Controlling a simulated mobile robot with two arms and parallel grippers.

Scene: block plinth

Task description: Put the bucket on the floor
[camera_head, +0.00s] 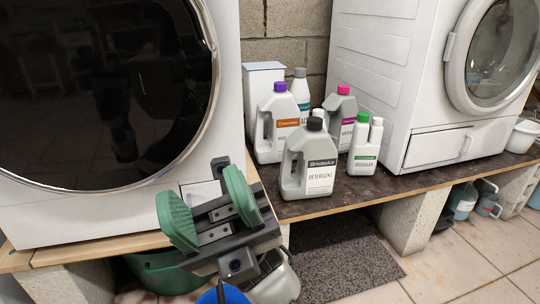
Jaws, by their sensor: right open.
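A white bucket-like tub (522,136) sits on the plinth board at the far right edge of the picture, cut off by the frame. A green tub (160,268) stands low under the left part of the plinth, partly hidden by my arm. I cannot tell which of these is the task's bucket. My right gripper (210,207) with green pads is open and empty, in front of the left washing machine and apart from the white tub. The tiled floor (440,272) shows at the lower right. My left gripper is not in view.
Several detergent bottles (307,165) stand on the dark board (330,200) between the left washing machine (110,90) and the right machine (385,75). A concrete block (411,222) supports the board. A dark mat (345,262) lies below.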

